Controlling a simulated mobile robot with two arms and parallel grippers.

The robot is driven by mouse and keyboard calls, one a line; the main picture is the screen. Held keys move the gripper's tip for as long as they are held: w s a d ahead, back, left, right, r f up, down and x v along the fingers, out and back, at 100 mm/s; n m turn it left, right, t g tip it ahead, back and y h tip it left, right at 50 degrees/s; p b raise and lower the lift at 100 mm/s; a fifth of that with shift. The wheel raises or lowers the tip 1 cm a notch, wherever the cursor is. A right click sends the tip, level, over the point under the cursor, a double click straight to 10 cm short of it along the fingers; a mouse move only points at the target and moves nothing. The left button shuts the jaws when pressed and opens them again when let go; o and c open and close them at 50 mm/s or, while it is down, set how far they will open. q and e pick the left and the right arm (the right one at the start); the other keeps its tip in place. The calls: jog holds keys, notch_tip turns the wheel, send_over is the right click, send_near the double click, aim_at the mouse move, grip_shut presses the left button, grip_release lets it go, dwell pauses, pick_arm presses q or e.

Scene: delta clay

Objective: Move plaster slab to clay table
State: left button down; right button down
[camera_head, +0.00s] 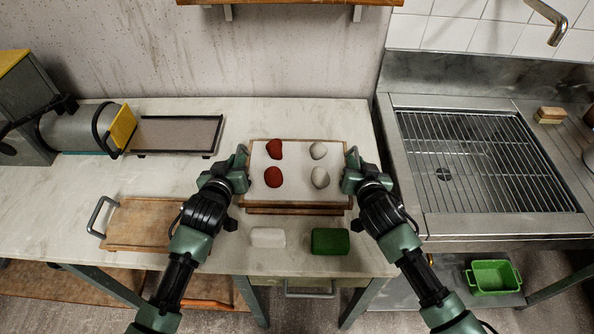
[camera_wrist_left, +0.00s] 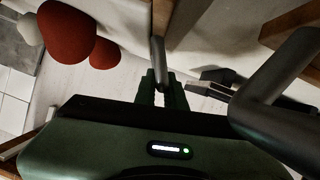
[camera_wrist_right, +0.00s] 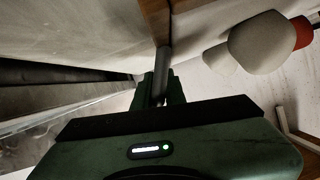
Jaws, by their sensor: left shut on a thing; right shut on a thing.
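The plaster slab (camera_head: 297,175) is a pale board with a wooden frame in the middle of the head view. Two red clay lumps (camera_head: 274,176) and two grey-white clay lumps (camera_head: 320,178) sit on it. My left gripper (camera_head: 241,165) is at its left side, shut on a metal handle (camera_wrist_left: 159,62). My right gripper (camera_head: 352,165) is at its right side, shut on the matching handle (camera_wrist_right: 162,70). Whether the slab touches the worktop (camera_head: 60,200) under it cannot be told.
A white block (camera_head: 268,237) and a green block (camera_head: 330,241) lie at the worktop's front edge. A wooden board with handles (camera_head: 145,222) lies left. Behind it stand a machine (camera_head: 75,130) and a grey tray (camera_head: 178,134). A sink with a grate (camera_head: 480,160) is at right.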

jog(key=shift+d, duration=0.1)
dwell(0.4)
